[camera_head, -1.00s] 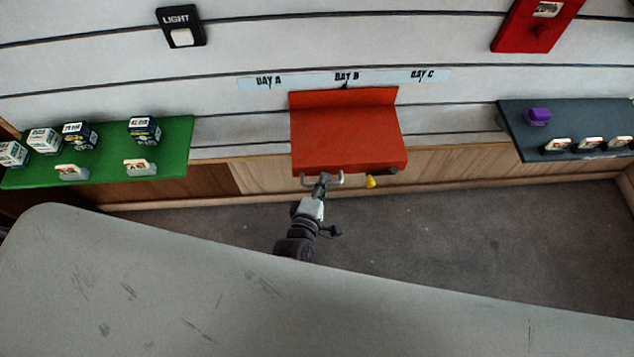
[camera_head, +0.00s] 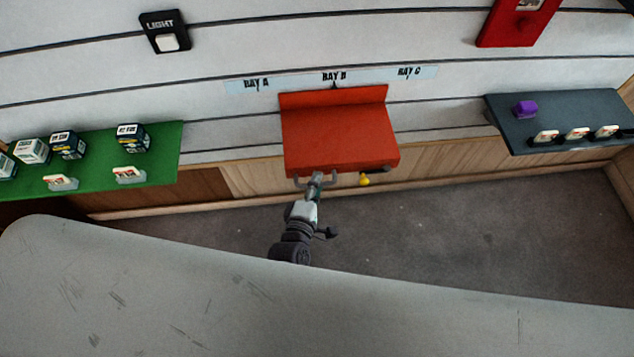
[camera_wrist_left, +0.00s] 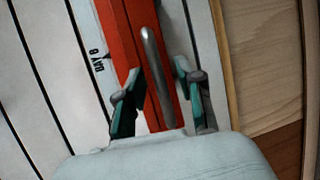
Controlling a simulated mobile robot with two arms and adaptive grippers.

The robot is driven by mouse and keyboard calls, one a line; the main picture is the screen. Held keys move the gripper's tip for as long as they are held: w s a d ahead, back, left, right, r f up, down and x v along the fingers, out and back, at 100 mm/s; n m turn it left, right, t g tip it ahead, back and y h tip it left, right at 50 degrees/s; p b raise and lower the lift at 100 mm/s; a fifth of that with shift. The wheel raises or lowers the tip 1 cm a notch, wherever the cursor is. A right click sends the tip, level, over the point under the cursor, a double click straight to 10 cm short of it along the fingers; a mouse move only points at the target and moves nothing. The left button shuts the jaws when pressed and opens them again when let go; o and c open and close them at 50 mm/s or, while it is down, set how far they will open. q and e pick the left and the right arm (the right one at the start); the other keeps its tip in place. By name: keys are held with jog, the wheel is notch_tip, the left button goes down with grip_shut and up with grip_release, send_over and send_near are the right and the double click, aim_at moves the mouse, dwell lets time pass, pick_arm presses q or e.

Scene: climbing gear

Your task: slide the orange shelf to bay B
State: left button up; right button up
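The orange shelf (camera_head: 340,137), red-orange with a raised back edge, is on the slatted wall directly below the BAY B label (camera_head: 334,77). A dark pointer at its back edge lines up with that label. My left gripper (camera_head: 316,181) is at the shelf's front edge, by the grey handle (camera_head: 298,183). In the left wrist view, the metal handle bar (camera_wrist_left: 155,65) runs between the two spread fingers of my left gripper (camera_wrist_left: 158,88). Gaps show on both sides of the bar. The BAY B label also shows there (camera_wrist_left: 99,64). My right gripper is out of view.
A green shelf (camera_head: 160,160) with boxes is at left. A dark shelf (camera_head: 570,115) with a purple item (camera_head: 525,109) is at right. The wall either side of the orange shelf is bare.

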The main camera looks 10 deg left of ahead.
pick_arm(q)
jog(key=v, duration=1.1)
jog(key=shift+s, duration=0.25)
jog(key=shift+f, duration=0.1)
jog(key=s+a+f+m+g+p, duration=0.2)
jog(key=s+f+m+g, duration=0.3)
jog(key=f, duration=0.4)
jog(key=s+a+f+m+g+p, duration=0.25)
jog(key=s+f+m, duration=0.4)
jog(key=f, duration=0.35)
jog(key=s+a+f+m+g+y, duration=0.1)
jog(key=s+a+f+m+g, duration=0.2)
jog(key=s, duration=0.5)
jog(key=s+a+f+m+g+y+p, duration=0.1)
jog(key=s+a+f+m+g, duration=0.3)
jog(key=s+a, duration=0.3)
jog(key=shift+s+a+f+m, duration=0.2)
jog(key=shift+s+f+m, duration=0.4)
jog(key=shift+f+m, duration=0.2)
jog(key=shift+r, duration=0.1)
